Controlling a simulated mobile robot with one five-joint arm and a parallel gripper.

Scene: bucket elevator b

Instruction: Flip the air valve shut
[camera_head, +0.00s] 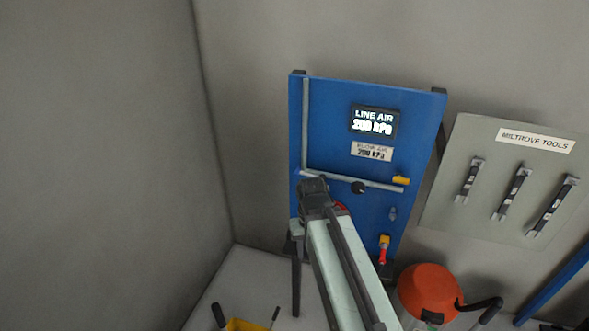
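A blue panel (330,120) stands against the back wall, with a lit display (373,122) reading LINE AIR and what looks like 200 kPa. A grey pipe (306,125) runs down its left side and joins a sloping pipe (378,184). A dark round fitting (358,188) sits on the sloping pipe. A yellow handle (401,180) is at its right end; I cannot tell if it is the valve lever. A red round part (341,208) is mostly hidden behind my arm. My gripper (314,187) is in front of the panel's lower left; its fingers are not clear.
A small grey fitting (393,213) and a red-and-yellow piece (383,250) are low on the panel. An orange-red round machine (430,290) stands at lower right. A yellow container (246,325) is at the bottom edge.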

